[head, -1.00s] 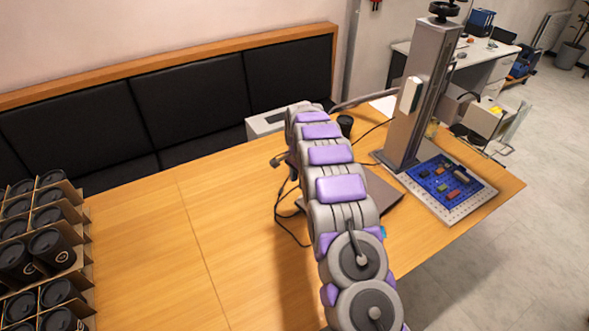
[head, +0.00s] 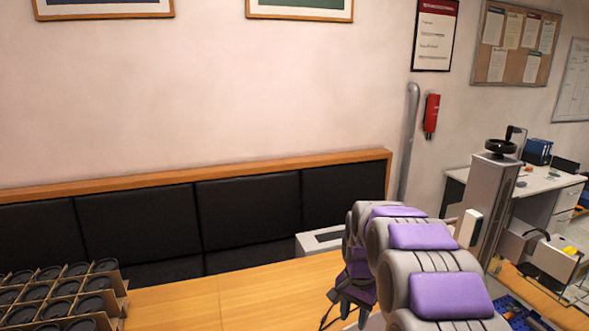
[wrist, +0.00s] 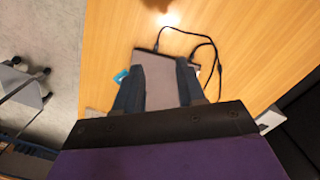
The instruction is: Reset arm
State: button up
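My gripper (wrist: 158,68) is open in the wrist view. Its two dark fingers stand apart with nothing held between them. It points down over the wooden table (wrist: 115,40); a flat grey laptop-like object (wrist: 158,88) lies below and between the fingers. In the head view my gripper (head: 350,302) hangs at the end of my bent purple-and-grey arm, over the table (head: 220,297). The fingertips are small and partly hard to make out there. The laptop-like object is hidden behind my arm in the head view.
The laser marker column (head: 490,200) stands right of my arm, with a blue board (head: 520,312) at its base. Black-lidded cups (head: 60,295) fill a cardboard holder at left. A black padded bench (head: 150,230) lines the wall. A cable (wrist: 205,45) lies on the table.

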jog(key=s+r+n, duration=0.2)
jog(key=s+n, duration=0.1)
jog(key=s, duration=1.6)
jog(key=s+r+n+g, duration=0.1)
jog(key=s+r+n, duration=0.2)
jog(key=s, duration=1.6)
jog(key=shift+n, duration=0.6)
